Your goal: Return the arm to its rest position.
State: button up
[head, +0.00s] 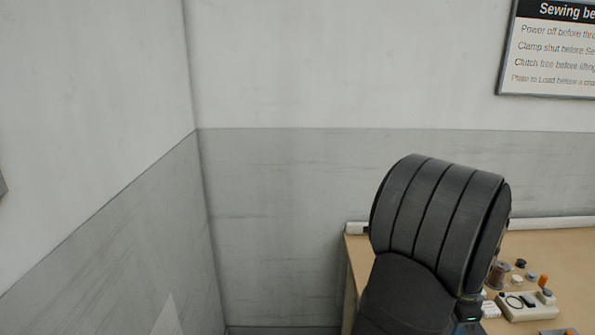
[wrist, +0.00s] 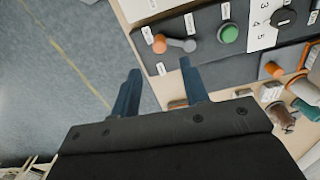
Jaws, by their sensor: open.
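My gripper (wrist: 158,90) shows in the wrist view with its two blue fingers apart and nothing between them. It hangs beside the edge of a bench, with the grey floor (wrist: 60,80) below on the left. In the head view a large dark link of my arm fills the lower right and hides part of the bench. The gripper itself does not show in the head view.
The wooden bench (head: 565,247) stands at the right with spools (head: 501,270) and a small control box (head: 527,306). In the wrist view a dark panel (wrist: 200,62) carries an orange-knobbed lever (wrist: 160,44) and a green button (wrist: 228,33). The left floor is clear.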

notch_tip(320, 180, up, 9)
notch_tip(320, 180, down, 18)
jog(key=shift+s+r, duration=0.1)
jog(key=shift+r, duration=0.05)
jog(key=shift+s+d+r+n, duration=0.15)
jog(key=shift+d+n, duration=0.2)
jog(key=shift+n, duration=0.45)
jog(key=d+n, duration=0.1)
jog(key=n, duration=0.1)
jog(key=d+n, duration=0.1)
jog(key=n, duration=0.1)
jog(key=shift+s, duration=0.2)
jog(key=d+n, duration=0.1)
jog(key=n, duration=0.2)
jog(key=shift+w+d, duration=0.1)
jog(key=shift+d, duration=0.1)
jog(key=n, duration=0.1)
jog(key=d+n, duration=0.1)
jog(key=n, duration=0.1)
jog(key=shift+w+d, duration=0.2)
jog(key=shift+w, duration=0.1)
jog(key=shift+r+n, duration=0.3)
jog(key=shift+r, duration=0.3)
dwell(0.5)
